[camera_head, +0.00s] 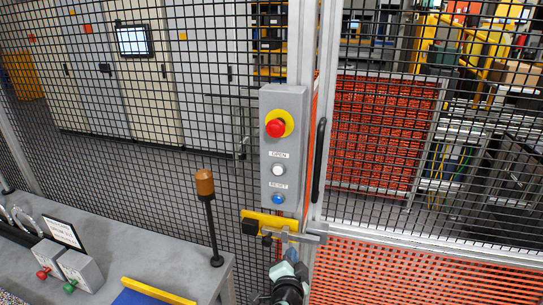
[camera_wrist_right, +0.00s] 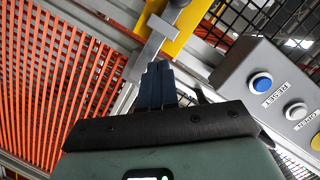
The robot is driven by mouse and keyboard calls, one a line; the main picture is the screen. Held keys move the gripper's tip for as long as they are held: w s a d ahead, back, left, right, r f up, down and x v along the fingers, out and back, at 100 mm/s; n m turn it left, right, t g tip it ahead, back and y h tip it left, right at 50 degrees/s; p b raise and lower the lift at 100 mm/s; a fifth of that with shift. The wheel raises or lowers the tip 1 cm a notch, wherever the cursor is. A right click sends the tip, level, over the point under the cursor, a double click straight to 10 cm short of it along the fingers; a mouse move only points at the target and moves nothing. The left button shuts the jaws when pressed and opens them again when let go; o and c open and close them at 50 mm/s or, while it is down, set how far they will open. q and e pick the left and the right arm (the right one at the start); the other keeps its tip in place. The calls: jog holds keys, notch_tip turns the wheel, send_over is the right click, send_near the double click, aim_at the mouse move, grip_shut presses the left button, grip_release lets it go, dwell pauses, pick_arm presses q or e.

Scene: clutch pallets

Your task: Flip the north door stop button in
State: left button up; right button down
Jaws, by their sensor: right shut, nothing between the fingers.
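A grey control box (camera_head: 283,150) is fixed upright on the fence post. It bears a red stop button (camera_head: 275,128) on a yellow collar at the top, a white OPEN button (camera_head: 278,169) and a blue RESET button (camera_head: 277,198) below. My right gripper (camera_head: 291,256) is below the box, apart from it, with its fingers together and empty. In the right wrist view, the shut fingers (camera_wrist_right: 156,86) point toward a metal latch bar. My left gripper is out of view.
A yellow door latch (camera_head: 270,221) with a metal bar sits between the box and my right gripper. A black door handle (camera_head: 318,160) stands right of the box. A bench (camera_head: 170,258) with an amber lamp (camera_head: 204,183) on a stalk is at the left.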

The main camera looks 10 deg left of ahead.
jog(key=s+a+r+m+t, duration=0.1)
jog(key=s+r+m, duration=0.2)
jog(key=r, duration=0.8)
jog(key=s+a+r+m+t+h, duration=0.1)
jog(key=s+a+r+m, duration=0.1)
jog(key=s+r, duration=0.4)
jog(key=s+a+r+m+t, duration=0.1)
jog(key=s+r+m, duration=0.3)
jog(key=r, duration=1.2)
jog(key=shift+s+a+r+h, duration=0.2)
jog(key=shift+s+a+h, duration=0.15)
jog(key=shift+a, duration=0.35)
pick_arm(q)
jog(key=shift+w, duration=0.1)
pick_arm(e)
jog(key=shift+s, duration=0.15)
